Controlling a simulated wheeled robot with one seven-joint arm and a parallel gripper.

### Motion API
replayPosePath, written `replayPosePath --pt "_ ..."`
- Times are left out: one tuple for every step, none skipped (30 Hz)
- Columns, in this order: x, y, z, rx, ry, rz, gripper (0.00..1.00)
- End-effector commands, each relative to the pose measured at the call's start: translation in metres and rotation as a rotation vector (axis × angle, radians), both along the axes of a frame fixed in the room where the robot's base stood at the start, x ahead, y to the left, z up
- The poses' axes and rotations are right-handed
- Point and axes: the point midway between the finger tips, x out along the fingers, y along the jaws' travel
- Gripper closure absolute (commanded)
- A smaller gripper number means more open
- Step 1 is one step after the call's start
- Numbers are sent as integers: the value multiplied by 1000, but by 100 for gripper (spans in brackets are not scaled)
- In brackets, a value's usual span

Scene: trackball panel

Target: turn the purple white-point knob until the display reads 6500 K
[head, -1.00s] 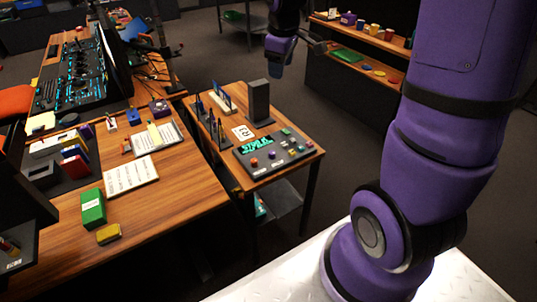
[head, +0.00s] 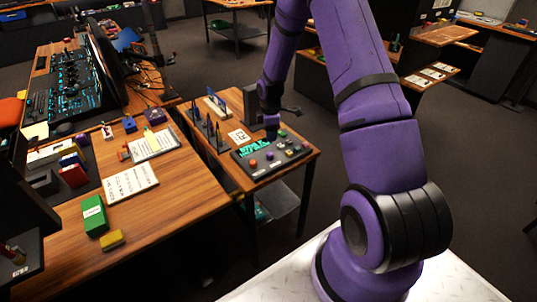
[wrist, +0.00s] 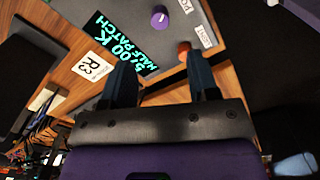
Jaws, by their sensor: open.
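The purple white-point knob (wrist: 159,17) stands on the dark grey panel (wrist: 225,35) near the top of the wrist view. It also shows, small, in the head view (head: 270,156). The lit display (wrist: 125,48) has cyan text that appears to end in "00 K" with "HALF PATCH" below; its leading digits are not clear. My gripper (wrist: 160,62) is open and empty, with its two fingers apart and short of the purple knob. In the head view my gripper (head: 271,135) hangs at the panel's far edge, pointing down.
An orange knob (wrist: 184,46) sits close to my right fingertip. A dark upright box (head: 252,105) stands behind the panel, beside my arm. A paper-covered desk (head: 150,210) lies further left.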

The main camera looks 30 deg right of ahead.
Motion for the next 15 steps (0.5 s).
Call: replayPosePath --pt "0 0 -4 0 1 2 45" --pt "0 0 -6 0 1 2 45" --pt "0 0 -10 0 1 2 45" --pt "0 0 -14 1 2 2 45" --pt "0 0 -18 1 3 2 45" --pt "-1 0 -24 1 3 2 45" --pt "-1 0 -29 1 3 2 45" --pt "0 0 -35 1 3 2 45" --pt "0 0 -42 1 3 1 45" --pt "0 0 -47 1 3 1 45" --pt "0 0 -53 1 3 1 45" --pt "0 0 -60 0 2 0 45" --pt "-1 0 -65 0 3 0 45" --pt "-1 0 -70 0 3 0 45" --pt "0 0 -76 1 2 0 45"
